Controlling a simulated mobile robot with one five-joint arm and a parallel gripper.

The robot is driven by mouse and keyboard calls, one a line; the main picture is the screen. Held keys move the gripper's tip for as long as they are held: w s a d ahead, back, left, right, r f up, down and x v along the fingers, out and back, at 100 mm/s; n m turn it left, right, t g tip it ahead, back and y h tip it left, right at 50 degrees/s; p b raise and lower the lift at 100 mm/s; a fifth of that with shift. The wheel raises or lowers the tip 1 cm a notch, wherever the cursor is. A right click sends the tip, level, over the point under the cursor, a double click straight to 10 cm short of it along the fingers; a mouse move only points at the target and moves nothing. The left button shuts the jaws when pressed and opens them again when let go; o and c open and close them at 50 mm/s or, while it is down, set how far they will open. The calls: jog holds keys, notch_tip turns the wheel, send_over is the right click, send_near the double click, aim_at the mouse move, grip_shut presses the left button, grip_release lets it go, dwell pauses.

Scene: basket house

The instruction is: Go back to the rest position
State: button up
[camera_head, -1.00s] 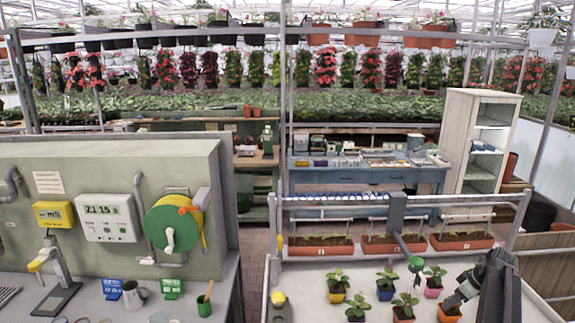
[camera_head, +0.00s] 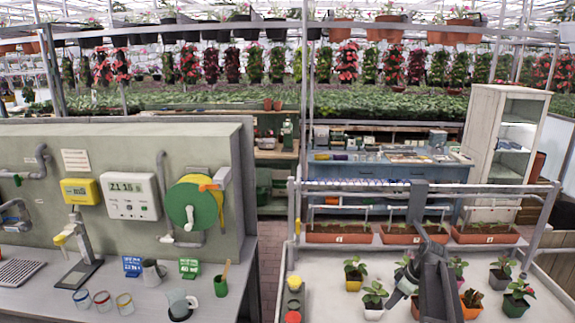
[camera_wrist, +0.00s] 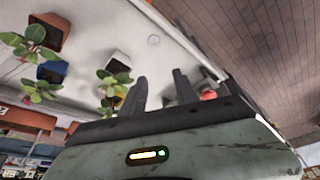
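My gripper (camera_wrist: 160,84) shows in the wrist view with its two dark fingers apart and nothing between them. In the head view my dark arm stands at the lower right, over the white bench (camera_head: 333,300); its fingertips are hard to make out among the plants there. A potted plant with a yellow pot (camera_head: 354,284) stands left of the arm, and one with a white pot (camera_head: 373,310) stands in front of that. An orange pot (camera_head: 471,305) and a green pot (camera_head: 515,307) stand to the right.
A grey counter (camera_head: 60,293) at left holds several glasses, a jug (camera_head: 180,303) and a green cup (camera_head: 221,286). A panel behind carries a green hose reel (camera_head: 192,205). Planter troughs (camera_head: 340,235) and a metal rail line the bench's back. A floor gap separates counter and bench.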

jog(key=s+a+f+g+b, duration=0.1)
jog(key=s+a+f+b, duration=0.15)
jog(key=a, duration=0.45)
jog(key=s+a+f+b, duration=0.1)
jog(key=s+a+f, duration=0.1)
jog(key=a+f, duration=0.35)
jog(key=s+a+f+m+g+h+b, duration=0.1)
jog(key=s+a+f+m+h+b, duration=0.15)
jog(key=s+a, duration=0.55)
jog(key=s+m, duration=0.1)
jog(key=m, duration=0.1)
jog(key=s+m, duration=0.1)
jog(key=m, duration=0.2)
jog(key=s+d+r+m, duration=0.1)
jog(key=s+m, duration=0.1)
jog(key=shift+r+g+h, duration=0.1)
jog(key=shift+g+h, duration=0.2)
jog(key=shift+h, duration=0.05)
